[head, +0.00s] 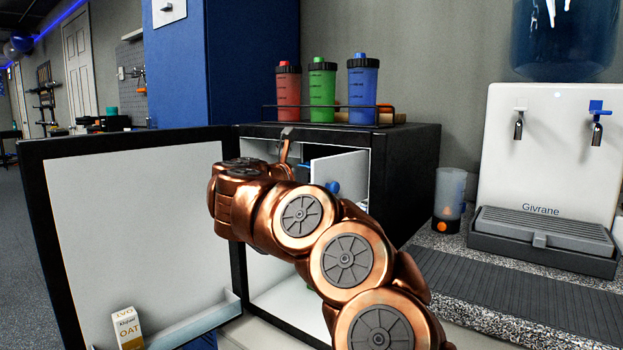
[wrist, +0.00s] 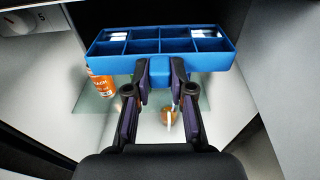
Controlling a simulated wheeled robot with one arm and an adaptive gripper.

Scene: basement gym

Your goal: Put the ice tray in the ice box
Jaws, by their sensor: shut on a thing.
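The blue ice tray (wrist: 158,62), with several compartments, is held between the fingertips of my gripper (wrist: 160,72) in the wrist view. Whitish pieces show in some compartments at its far corners. The tray is up inside the open fridge (head: 405,170), above a glass shelf. In the head view my arm hides the gripper and most of the tray. A small white inner door with a blue knob (head: 345,172), apparently that of the ice box, stands swung open in the fridge's upper part. The inside of the ice box is not clearly visible.
The fridge door (head: 140,210) is wide open at left, with an oat carton (head: 127,328) in its rack. An orange bottle (wrist: 101,83) stands left below the tray. A dial (wrist: 17,23) is at upper left. Three shakers (head: 322,90) stand on top.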

